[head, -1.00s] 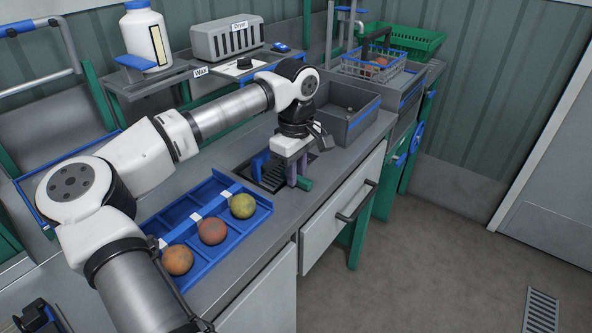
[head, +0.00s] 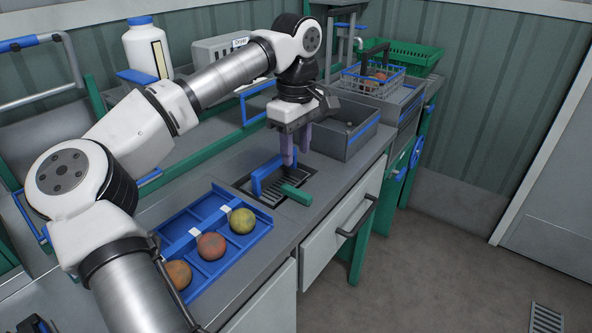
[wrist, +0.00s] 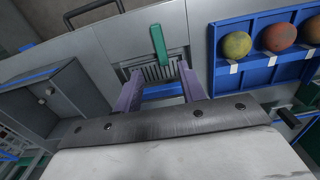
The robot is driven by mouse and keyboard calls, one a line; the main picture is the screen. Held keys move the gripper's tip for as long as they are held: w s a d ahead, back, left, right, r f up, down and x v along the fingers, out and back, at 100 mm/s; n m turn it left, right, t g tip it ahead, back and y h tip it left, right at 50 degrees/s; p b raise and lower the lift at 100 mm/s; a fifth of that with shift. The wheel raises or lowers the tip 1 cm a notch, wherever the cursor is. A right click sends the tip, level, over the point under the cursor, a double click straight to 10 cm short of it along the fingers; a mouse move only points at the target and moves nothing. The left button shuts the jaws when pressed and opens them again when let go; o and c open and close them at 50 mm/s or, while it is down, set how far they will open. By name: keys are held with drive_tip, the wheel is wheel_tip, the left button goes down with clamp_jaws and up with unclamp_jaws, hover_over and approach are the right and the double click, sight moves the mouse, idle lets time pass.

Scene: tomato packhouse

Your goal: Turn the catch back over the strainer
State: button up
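The strainer is a dark slotted grate (head: 262,189) set in the grey counter, with a blue arched handle (head: 266,172) standing over it. The catch is a green bar (head: 297,195) at the grate's right side; one end overlaps the slots and the other reaches onto the counter. In the wrist view the catch (wrist: 158,45) also overlaps the slots (wrist: 158,72) at one end. My gripper (head: 295,162) is above the handle and catch, clear of the catch, its purple fingers apart and nothing between them. The wrist view also shows my fingers (wrist: 160,84) spread apart.
A blue tray (head: 262,221) with several tomatoes stands in front of the strainer. A grey bin (head: 345,143) is behind it, with a wire basket (head: 372,84) and a green crate (head: 425,58) beyond. A drawer front (head: 330,228) faces the floor. Counter around the grate is clear.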

drive_tip(key=shift+r, duration=1.95)
drive_tip(key=shift+r, duration=0.1)
